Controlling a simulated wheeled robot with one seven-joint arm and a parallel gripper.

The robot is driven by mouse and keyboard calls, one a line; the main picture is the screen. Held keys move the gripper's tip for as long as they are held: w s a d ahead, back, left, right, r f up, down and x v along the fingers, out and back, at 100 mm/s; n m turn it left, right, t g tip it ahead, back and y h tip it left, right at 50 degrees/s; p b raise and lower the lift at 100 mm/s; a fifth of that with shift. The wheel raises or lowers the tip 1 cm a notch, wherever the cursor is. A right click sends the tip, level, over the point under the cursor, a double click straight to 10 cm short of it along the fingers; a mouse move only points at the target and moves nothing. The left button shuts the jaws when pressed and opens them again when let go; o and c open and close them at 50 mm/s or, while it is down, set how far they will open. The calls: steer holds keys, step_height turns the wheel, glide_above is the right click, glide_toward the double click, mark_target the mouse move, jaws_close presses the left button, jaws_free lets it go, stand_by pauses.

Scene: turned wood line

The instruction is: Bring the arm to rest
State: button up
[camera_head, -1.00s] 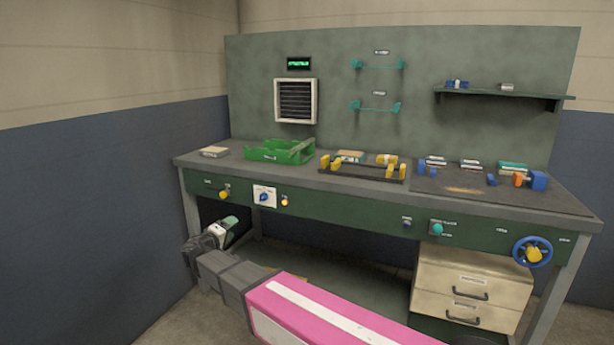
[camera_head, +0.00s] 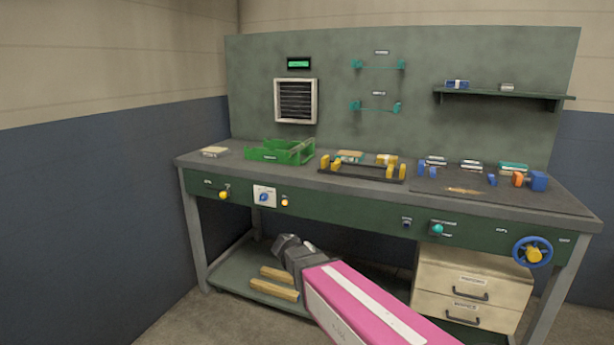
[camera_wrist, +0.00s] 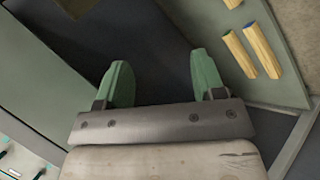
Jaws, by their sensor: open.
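My gripper (camera_wrist: 160,82) shows in the wrist view with its two green fingers spread apart and nothing between them. In the head view my pink arm reaches in from the bottom right, and its dark wrist end is in front of the bench's lower space, below the tabletop. The fingers are hidden there behind the wrist. The workbench (camera_head: 330,217) stands beyond the arm.
Wooden bars (camera_head: 274,289) lie on the lower shelf (camera_head: 228,270), left of my wrist; they also show in the wrist view (camera_wrist: 240,54). Drawers (camera_head: 470,290) and a blue handwheel (camera_head: 532,252) are at the right. A green tray (camera_head: 270,155) stands on the tabletop. Floor at the left is clear.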

steer(key=s+d+f+m+g+y, duration=0.2)
steer(key=s+d+f+y, duration=0.1)
steer(key=s+d, duration=0.3)
steer(key=s+d+f+m+g+y, duration=0.2)
steer(key=s+d+f+g+y, duration=0.1)
steer(key=s+d, duration=0.4)
steer(key=d+y, duration=0.1)
steer(key=d, duration=0.2)
steer(key=shift+s+d+g+y, duration=0.15)
steer(key=shift+s+g+y, duration=0.05)
steer(key=shift+g+y, duration=0.1)
